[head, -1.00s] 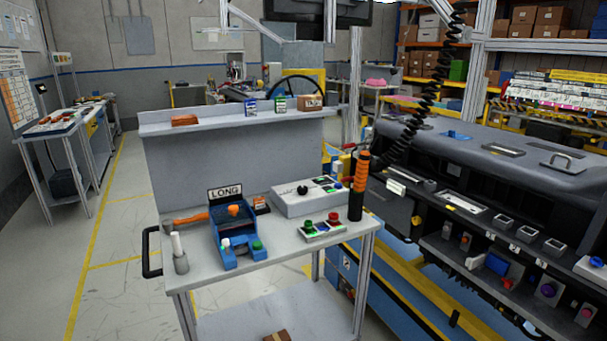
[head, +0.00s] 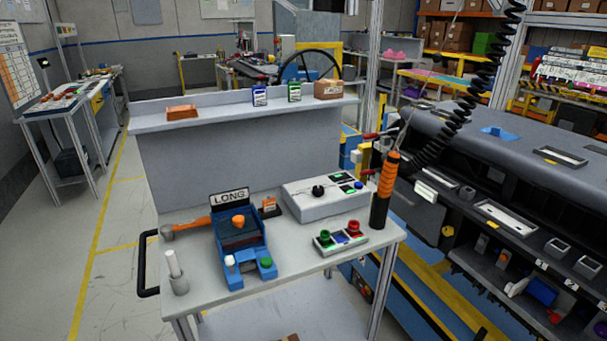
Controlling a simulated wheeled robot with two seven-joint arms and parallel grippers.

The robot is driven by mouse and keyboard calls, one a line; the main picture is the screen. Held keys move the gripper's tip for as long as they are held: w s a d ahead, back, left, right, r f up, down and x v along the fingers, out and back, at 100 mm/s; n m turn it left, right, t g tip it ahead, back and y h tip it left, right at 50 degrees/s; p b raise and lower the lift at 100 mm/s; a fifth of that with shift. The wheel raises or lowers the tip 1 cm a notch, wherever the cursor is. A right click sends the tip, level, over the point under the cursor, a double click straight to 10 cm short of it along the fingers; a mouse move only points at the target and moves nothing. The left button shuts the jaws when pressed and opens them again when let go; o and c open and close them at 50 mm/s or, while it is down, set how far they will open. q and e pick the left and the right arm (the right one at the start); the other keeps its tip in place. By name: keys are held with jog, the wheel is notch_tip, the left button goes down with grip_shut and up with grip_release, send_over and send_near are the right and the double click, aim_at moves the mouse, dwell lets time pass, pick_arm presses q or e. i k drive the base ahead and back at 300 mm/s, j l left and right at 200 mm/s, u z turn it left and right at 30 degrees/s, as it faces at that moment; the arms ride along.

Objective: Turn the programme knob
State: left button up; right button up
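A black programme knob (head: 318,191) sits on the top left part of a light grey control box (head: 328,208). Small green and blue buttons show to its right on the same box. The box stands on the right half of a grey workbench (head: 205,303). The knob's exact pointer direction is too small to tell. Neither of my grippers shows in the head view.
A blue fixture (head: 240,250) with a "LONG" sign stands left of the box. A button panel (head: 341,241) lies in front of it, and an upright orange-and-black tool (head: 384,190) stands at the bench's right edge. A raised shelf (head: 215,115) runs behind. Open floor (head: 110,290) lies left.

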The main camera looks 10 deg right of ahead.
aim_at(317, 191)
jog(key=i+l+u, duration=0.15)
jog(key=i, duration=0.3)
jog(key=i+l+u, duration=0.1)
jog(key=i+l, duration=0.15)
jog(key=i, duration=0.2)
